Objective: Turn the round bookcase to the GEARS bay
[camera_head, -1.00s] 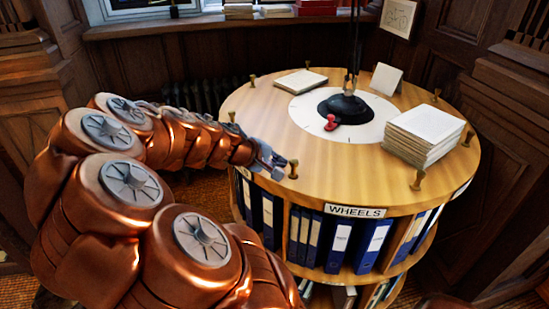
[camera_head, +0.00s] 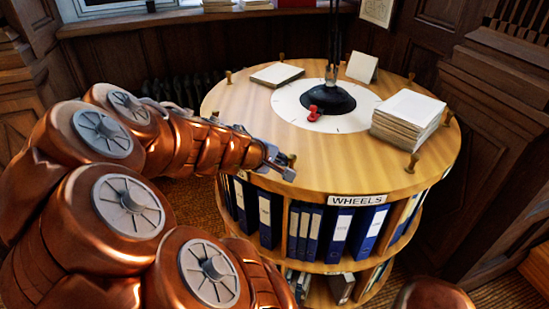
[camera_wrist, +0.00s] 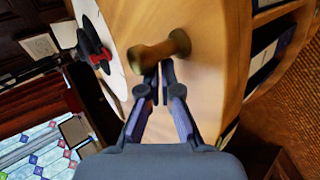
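The round wooden bookcase (camera_head: 300,175) stands in front of me, with a WHEELS label (camera_head: 357,200) on its front rim. I see no GEARS label. Small brass pegs stand around its top edge. My gripper (camera_head: 288,168) is at the front left rim, close beside one peg (camera_head: 291,158). In the wrist view the two fingertips (camera_wrist: 160,72) are together, with only a thin gap. The same peg (camera_wrist: 158,50) lies just past the tips, not between them; I cannot tell whether they touch it.
On top are a lamp base (camera_head: 328,97) with a red knob (camera_head: 313,113) on a white disc, a paper stack (camera_head: 405,120), a flat pad (camera_head: 277,75) and a card (camera_head: 362,66). Blue binders (camera_head: 370,230) fill the shelf. Dark panelling (camera_head: 480,110) stands close on the right.

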